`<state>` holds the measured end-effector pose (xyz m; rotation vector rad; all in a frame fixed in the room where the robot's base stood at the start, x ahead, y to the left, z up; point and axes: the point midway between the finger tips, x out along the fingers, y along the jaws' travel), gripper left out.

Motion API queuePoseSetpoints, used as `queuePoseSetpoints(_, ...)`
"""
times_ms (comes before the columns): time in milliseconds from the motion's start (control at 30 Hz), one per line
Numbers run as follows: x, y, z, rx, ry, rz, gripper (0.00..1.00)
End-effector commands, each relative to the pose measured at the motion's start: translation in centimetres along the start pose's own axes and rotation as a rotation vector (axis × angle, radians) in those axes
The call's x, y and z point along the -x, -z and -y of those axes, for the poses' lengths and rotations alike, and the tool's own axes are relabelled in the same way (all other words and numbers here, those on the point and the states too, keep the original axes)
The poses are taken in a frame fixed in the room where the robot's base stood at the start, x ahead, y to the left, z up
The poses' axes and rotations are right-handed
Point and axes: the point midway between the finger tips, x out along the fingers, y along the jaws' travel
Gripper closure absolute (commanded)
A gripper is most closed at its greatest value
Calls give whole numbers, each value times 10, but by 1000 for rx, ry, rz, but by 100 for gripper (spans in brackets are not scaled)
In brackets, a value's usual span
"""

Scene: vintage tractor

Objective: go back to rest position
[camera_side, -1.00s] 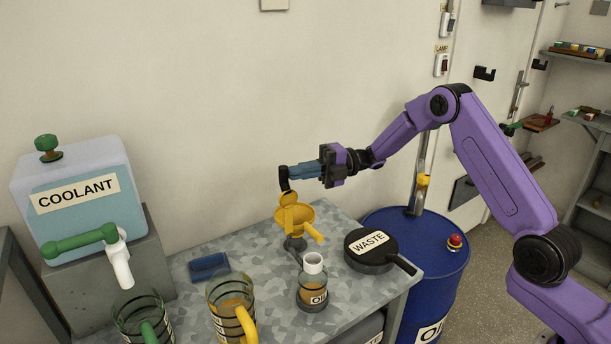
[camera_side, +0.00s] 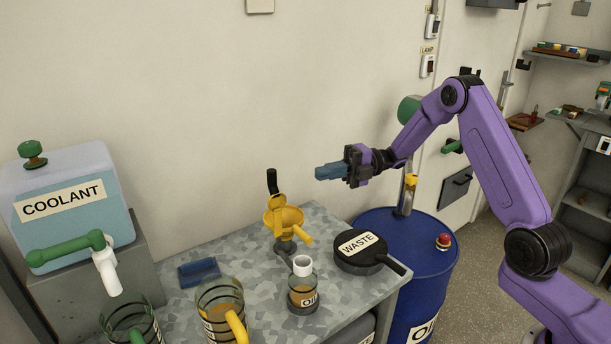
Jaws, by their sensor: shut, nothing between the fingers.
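My gripper (camera_side: 322,172) is shut and empty, its blue fingers pointing left. It hangs in the air above and to the right of the yellow funnel-like device (camera_side: 283,218), clear of that device's black handle (camera_side: 272,181). My purple arm reaches in from the right side, bent at the elbow.
The grey bench (camera_side: 238,262) carries an oil bottle (camera_side: 302,287), a black waste pan (camera_side: 360,252), a blue cloth (camera_side: 199,272), a yellow-handled jug (camera_side: 221,312) and a green-handled jug (camera_side: 131,322). A coolant tank (camera_side: 72,205) stands left. A blue drum (camera_side: 420,270) stands right.

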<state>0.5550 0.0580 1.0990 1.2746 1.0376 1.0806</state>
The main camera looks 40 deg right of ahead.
Motion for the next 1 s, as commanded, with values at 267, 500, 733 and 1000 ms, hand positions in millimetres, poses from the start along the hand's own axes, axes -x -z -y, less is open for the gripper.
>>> queuePoseSetpoints(267, 38, -1, 0, 0, 1, 2, 100)
queuePoseSetpoints(500, 25, 19, -2, 87, 48, -89, 100)
queuePoseSetpoints(733, -23, 98, -4, 445, 168, -431, 100)
queuePoseSetpoints(1000, -37, 200, 0, 956, 170, -908, 100)
